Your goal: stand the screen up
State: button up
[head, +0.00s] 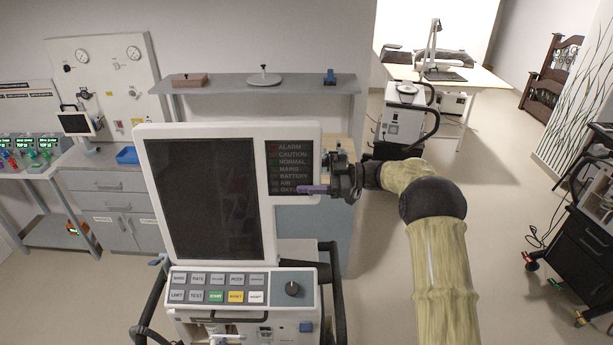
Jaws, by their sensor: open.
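The screen (201,195) is a large white-framed dark display on top of a ventilator (243,310). Its face is toward me and it looks raised above the button panel (243,288); its exact tilt I cannot tell. A strip of status labels (290,167) runs down its right side. My gripper (320,178) is open at the screen's right edge, with one purple finger in front of the label strip. The other finger is partly hidden, and I cannot tell whether either touches the frame.
Black side rails (338,290) flank the ventilator. A grey shelf (258,84) stands behind it, with a counter (107,190) at left. Another wheeled machine (403,120) and a desk (480,78) are at the back right. A dark cart (580,245) is at far right. Floor between is clear.

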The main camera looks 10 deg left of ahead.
jog(key=shift+s+r, duration=0.1)
jog(key=shift+s, duration=0.05)
jog(key=w+d+b, duration=0.1)
jog(key=d+b, duration=0.2)
jog(key=d, duration=0.5)
jog(key=w+d+b, duration=0.2)
jog(key=d+b, duration=0.1)
jog(key=d, duration=0.6)
jog(key=shift+w+d, duration=0.15)
jog(key=shift+w, duration=0.1)
